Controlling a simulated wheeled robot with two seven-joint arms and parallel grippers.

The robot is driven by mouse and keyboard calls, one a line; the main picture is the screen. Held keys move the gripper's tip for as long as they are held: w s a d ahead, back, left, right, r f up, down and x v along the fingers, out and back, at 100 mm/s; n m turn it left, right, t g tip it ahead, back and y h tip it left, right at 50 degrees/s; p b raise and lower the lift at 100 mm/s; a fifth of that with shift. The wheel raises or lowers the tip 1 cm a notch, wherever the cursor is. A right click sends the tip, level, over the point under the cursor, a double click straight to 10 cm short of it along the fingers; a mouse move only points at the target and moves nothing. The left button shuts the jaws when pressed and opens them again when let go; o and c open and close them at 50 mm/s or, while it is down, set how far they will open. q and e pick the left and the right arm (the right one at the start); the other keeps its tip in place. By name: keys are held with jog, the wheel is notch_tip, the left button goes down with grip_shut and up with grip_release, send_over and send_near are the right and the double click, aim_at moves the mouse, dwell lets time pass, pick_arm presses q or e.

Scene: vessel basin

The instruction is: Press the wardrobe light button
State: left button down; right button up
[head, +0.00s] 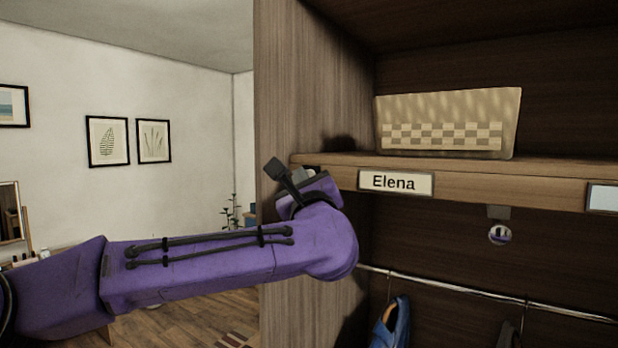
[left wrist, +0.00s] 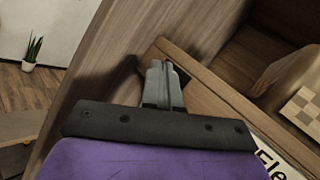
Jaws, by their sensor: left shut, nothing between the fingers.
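The open wooden wardrobe (head: 290,60) fills the right half of the head view. My left gripper (head: 308,174) is at the left end of its shelf, mostly hidden behind my purple wrist. In the left wrist view my left gripper (left wrist: 164,72) is shut and empty, its fingers close to the shelf's left end and the side panel. I cannot tell whether they touch. I cannot make out a light button for certain. A small round shiny piece (head: 499,234) hangs from a bracket under the shelf, to the right of the gripper. My right gripper is out of view.
The shelf edge (head: 480,188) carries an "Elena" label (head: 395,182). A checked basket (head: 447,124) stands on the shelf. Below it runs a metal rail (head: 450,290) with a blue garment (head: 391,328) hanging. A potted plant (left wrist: 33,55) stands on the floor at left.

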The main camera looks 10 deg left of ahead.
pick_arm(q)
jog(key=shift+w+d, duration=0.2)
jog(key=shift+w, duration=0.25)
dwell(0.3)
jog(key=s+a+b, duration=0.2)
jog(key=s+b, duration=0.5)
jog(key=shift+s+a+b, duration=0.15)
jog(key=shift+a+b, duration=0.2)
jog(key=shift+b, duration=0.05)
dwell(0.5)
dwell(1.2)
